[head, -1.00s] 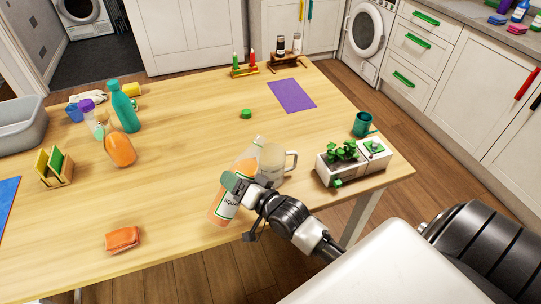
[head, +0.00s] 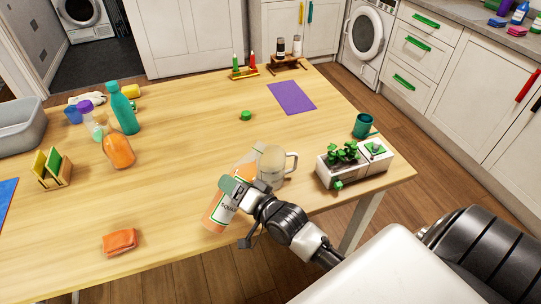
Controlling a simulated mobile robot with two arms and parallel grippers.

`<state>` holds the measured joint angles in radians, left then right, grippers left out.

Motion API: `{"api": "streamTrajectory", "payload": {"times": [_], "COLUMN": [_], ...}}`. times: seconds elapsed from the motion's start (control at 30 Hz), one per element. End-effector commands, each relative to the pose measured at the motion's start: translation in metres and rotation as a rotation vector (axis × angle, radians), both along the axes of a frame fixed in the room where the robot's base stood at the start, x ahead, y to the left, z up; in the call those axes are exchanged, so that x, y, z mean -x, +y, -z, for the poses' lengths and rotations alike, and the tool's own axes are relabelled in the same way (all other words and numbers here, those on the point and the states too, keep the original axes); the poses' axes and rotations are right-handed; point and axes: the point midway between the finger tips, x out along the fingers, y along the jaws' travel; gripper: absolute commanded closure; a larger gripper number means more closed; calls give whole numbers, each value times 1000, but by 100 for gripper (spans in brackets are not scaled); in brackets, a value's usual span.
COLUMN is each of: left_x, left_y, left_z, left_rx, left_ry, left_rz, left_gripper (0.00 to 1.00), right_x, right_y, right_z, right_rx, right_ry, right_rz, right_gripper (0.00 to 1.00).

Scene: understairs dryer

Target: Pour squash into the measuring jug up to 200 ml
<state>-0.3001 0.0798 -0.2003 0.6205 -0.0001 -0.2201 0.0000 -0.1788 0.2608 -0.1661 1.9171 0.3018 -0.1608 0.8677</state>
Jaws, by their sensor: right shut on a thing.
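The squash bottle (head: 219,214), clear with orange squash and a white label, is in the head view near the table's front edge. My right gripper (head: 236,190) is shut on it. The bottle is tilted, with its upper end leaning right towards the measuring jug. The clear measuring jug (head: 271,164) stands on the table just behind the gripper, its handle to the right. The gripper and bottle partly cover it, so I cannot tell its level or whether the bottle's mouth is over it. My left gripper is not in view.
A green cap (head: 246,115) lies behind the jug. A planter (head: 352,167) and teal mug (head: 363,125) stand to the right. An orange cloth (head: 120,241) lies front left. Several bottles, including a teal one (head: 123,110), stand back left. The table's middle is clear.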

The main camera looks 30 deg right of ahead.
Motion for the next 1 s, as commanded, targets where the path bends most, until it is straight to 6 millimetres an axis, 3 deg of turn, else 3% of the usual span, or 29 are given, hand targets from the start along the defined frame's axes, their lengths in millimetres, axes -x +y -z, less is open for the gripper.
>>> {"api": "streamTrajectory", "payload": {"times": [1.0], "left_x": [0], "left_y": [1], "left_z": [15], "left_rx": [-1], "left_ry": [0], "left_rz": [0], "left_gripper": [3], "right_x": [1], "right_y": [6], "right_z": [8], "right_rx": [-110], "right_ry": [27], "right_rz": [0], "right_gripper": [75]}}
